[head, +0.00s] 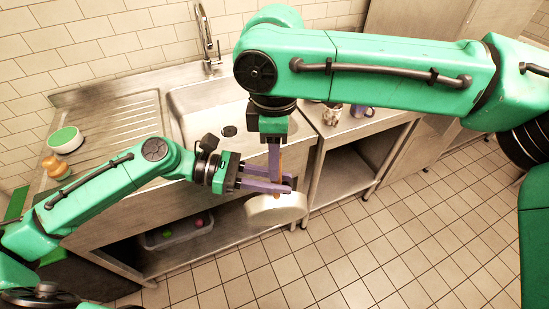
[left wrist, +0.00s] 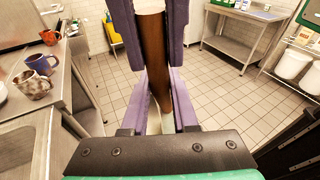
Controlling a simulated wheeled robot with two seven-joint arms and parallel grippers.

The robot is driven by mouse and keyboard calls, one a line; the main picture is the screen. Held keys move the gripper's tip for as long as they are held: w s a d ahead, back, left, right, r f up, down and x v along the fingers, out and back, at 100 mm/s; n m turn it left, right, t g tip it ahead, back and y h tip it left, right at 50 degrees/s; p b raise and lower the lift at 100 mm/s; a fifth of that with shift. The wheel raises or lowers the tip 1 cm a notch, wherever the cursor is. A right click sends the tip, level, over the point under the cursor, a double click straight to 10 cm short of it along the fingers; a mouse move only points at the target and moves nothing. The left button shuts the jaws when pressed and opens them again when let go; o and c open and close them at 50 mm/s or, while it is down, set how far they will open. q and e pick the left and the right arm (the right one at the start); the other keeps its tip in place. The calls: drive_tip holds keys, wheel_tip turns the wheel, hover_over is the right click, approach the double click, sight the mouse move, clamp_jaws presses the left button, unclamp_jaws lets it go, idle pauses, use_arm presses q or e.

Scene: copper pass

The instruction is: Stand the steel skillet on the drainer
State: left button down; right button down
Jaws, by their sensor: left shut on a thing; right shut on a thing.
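The skillet's pale round pan (head: 277,209) hangs in the air in front of the sink counter. Its brown handle (left wrist: 153,45) runs upright through the left wrist view. My left gripper (head: 284,186) comes in from the left, just above the pan, its purple fingers shut on the handle. My right gripper (head: 274,172) points down from above and is shut on the same handle, higher up. The fingers hide much of the handle. The ridged steel drainer (head: 115,125) lies left of the sink, its ridged surface bare.
The sink basin (head: 205,105) with a tall tap (head: 208,40) is behind. A white-and-green bowl (head: 65,140) and orange item (head: 55,168) stand at the drainer's left. Mugs (left wrist: 40,63) stand on the right counter. A bin (head: 180,234) sits on the lower shelf. The right floor is clear.

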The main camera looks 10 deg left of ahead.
use_arm(q)
drive_tip(key=shift+s+d, duration=0.15)
drive_tip(key=shift+s, duration=0.1)
drive_tip(key=c, duration=1)
unclamp_jaws()
drive_tip(key=o, duration=0.4)
drive_tip(key=shift+w, duration=0.15)
